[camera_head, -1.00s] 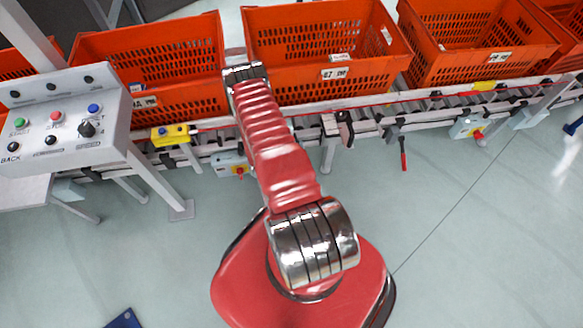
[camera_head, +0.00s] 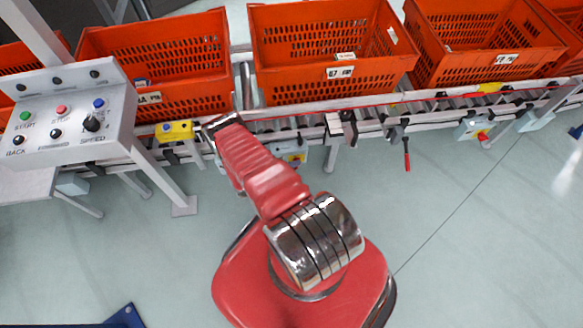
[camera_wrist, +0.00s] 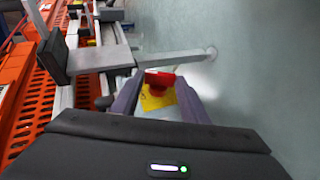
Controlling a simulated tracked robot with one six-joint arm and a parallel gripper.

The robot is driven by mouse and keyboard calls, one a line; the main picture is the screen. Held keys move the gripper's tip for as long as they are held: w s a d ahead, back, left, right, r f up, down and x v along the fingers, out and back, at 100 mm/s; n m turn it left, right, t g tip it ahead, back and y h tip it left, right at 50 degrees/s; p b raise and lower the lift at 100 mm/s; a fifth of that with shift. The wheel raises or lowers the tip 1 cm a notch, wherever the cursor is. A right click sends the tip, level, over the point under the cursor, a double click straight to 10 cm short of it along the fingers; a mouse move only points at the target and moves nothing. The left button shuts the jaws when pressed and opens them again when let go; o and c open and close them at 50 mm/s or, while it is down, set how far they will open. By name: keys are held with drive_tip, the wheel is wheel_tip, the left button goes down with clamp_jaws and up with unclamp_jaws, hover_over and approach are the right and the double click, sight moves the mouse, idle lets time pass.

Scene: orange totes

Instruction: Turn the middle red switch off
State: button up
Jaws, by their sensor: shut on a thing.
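In the wrist view, a red switch knob (camera_wrist: 160,78) sits over a yellow plate (camera_wrist: 155,98). My gripper (camera_wrist: 157,86) has its two grey-purple fingers on either side of the knob, shut on it. The knob's lower part and the rest of its box are largely hidden. A grey box with yellow and a red switch (camera_head: 295,158) shows under the conveyor just right of my arm. Another red switch (camera_head: 482,135) on a grey box is farther right. I cannot tell from the head view which switch is gripped.
Orange totes (camera_head: 300,82) stand along the roller conveyor. A control panel (camera_head: 110,125) and a yellow box (camera_head: 174,131) are at the left. Clamps and a red-handled lever (camera_head: 407,160) hang from the conveyor's front. In the wrist view, grey brackets (camera_wrist: 98,58) are close left. The floor is open.

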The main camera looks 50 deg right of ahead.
drive_tip(key=shift+w+a+f+n+g+h, duration=0.15)
drive_tip(key=shift+w+f+n+g+h, duration=0.2)
drive_tip(key=shift+h, duration=0.25)
drive_tip(key=shift+s+h, duration=0.1)
drive_tip(key=shift+h, duration=0.2)
drive_tip(key=o, duration=1.1)
drive_tip(key=shift+s, duration=0.1)
drive_tip(key=shift+c, duration=0.2)
drive_tip(key=v, duration=1.3)
drive_tip(key=shift+w+a, duration=0.25)
drive_tip(key=shift+a, duration=0.05)
